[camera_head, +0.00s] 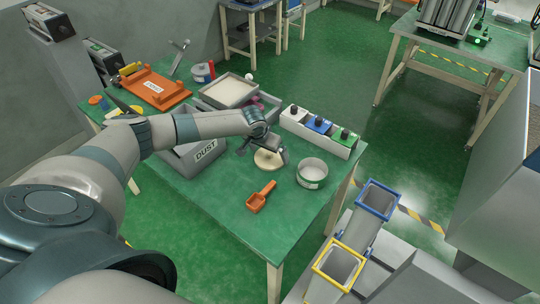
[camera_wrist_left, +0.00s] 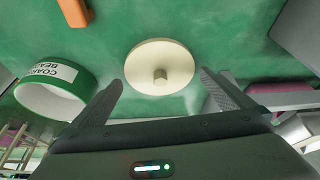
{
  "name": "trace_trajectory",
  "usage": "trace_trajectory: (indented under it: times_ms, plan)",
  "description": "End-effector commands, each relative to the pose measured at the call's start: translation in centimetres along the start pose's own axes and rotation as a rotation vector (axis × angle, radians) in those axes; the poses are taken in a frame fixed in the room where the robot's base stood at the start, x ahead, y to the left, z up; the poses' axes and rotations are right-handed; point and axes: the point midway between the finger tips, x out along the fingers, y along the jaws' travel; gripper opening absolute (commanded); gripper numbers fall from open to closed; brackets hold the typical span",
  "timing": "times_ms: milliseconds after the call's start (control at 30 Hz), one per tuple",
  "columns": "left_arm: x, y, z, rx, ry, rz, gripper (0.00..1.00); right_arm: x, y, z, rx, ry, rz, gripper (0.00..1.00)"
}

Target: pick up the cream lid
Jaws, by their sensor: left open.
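The cream lid (camera_head: 268,161) is a flat round disc with a small knob, lying on the green table. In the left wrist view the lid (camera_wrist_left: 159,68) sits ahead of the fingers, its knob roughly centred between them. My left gripper (camera_head: 262,147) is just over the lid in the head view, hiding part of it. In the left wrist view my left gripper (camera_wrist_left: 160,88) has its two dark fingers spread apart with nothing between them but the knob's line of sight. I cannot tell whether the fingers reach the knob's height. My right gripper is not in view.
A white round container (camera_head: 312,174) stands right of the lid, and an orange scoop (camera_head: 261,197) lies in front. A grey DUST bin (camera_head: 197,157) is to the left. A white block with coloured units (camera_head: 318,130) stands behind. Bare table (camera_head: 285,225) lies at the front.

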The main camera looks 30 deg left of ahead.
Motion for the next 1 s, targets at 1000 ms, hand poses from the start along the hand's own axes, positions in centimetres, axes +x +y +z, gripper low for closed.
trace_trajectory:
  times_ms: [1000]
  plan:
    - [1.4, 0.0, 0.1, 0.001, 0.0, 0.0, 0.72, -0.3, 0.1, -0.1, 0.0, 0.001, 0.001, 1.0]
